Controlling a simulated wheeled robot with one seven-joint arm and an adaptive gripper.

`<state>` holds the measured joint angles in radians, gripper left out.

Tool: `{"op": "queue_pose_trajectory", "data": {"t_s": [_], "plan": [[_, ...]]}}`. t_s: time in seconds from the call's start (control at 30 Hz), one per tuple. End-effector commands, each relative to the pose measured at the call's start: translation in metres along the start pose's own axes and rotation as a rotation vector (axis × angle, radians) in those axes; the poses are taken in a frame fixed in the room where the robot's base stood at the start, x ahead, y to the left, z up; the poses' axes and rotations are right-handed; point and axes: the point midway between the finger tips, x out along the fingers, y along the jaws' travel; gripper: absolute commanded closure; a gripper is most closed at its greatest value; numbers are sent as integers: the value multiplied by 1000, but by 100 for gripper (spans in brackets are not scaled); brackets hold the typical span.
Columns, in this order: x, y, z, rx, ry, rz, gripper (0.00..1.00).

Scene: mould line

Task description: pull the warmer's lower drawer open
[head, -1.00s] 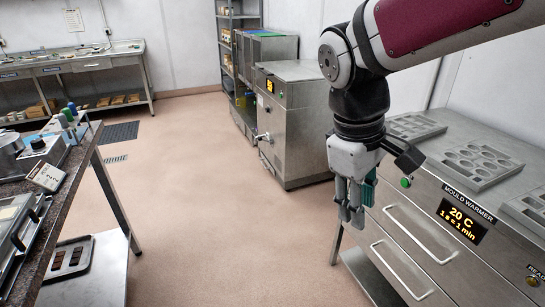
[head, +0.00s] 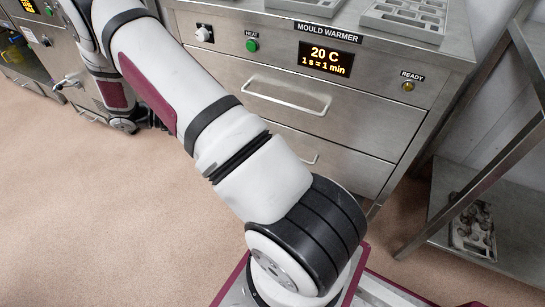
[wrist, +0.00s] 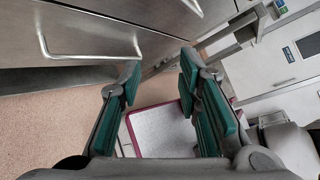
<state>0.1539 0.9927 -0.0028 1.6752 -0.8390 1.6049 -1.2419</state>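The mould warmer (head: 390,30) is a steel cabinet with two stacked drawers. The upper drawer (head: 375,120) has a bar handle (head: 285,95) and looks shut. The lower drawer (head: 345,165) also looks shut; my arm covers its left part, and only the right end of its handle (head: 312,158) shows. My gripper (wrist: 160,72) is open and empty in the wrist view, its teal-padded fingers apart. A bar handle (wrist: 85,53) on a steel front lies left of the fingers, not between them. I cannot tell which drawer it belongs to. The head view does not clearly show the gripper.
Mould trays (head: 405,18) lie on the warmer's top. A steel rack (head: 500,165) with a mould on its low shelf (head: 440,190) stands at the right. Another steel cabinet (head: 75,85) is at the far left. The floor (head: 100,210) at left is clear.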

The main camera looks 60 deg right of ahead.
Motion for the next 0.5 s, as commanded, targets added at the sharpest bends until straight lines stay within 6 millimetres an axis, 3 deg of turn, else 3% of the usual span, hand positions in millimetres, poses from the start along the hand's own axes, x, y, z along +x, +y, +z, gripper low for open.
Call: {"op": "queue_pose_trajectory", "data": {"t_s": [0.03, 0.2, 0.33, 0.5], "plan": [[14, 30, -18, -70, -39, -43, 69], [51, 97, -58, -286, -157, -168, 69], [76, 134, -86, -419, -223, -249, 69], [96, 159, -108, -522, -273, -314, 69]]}}
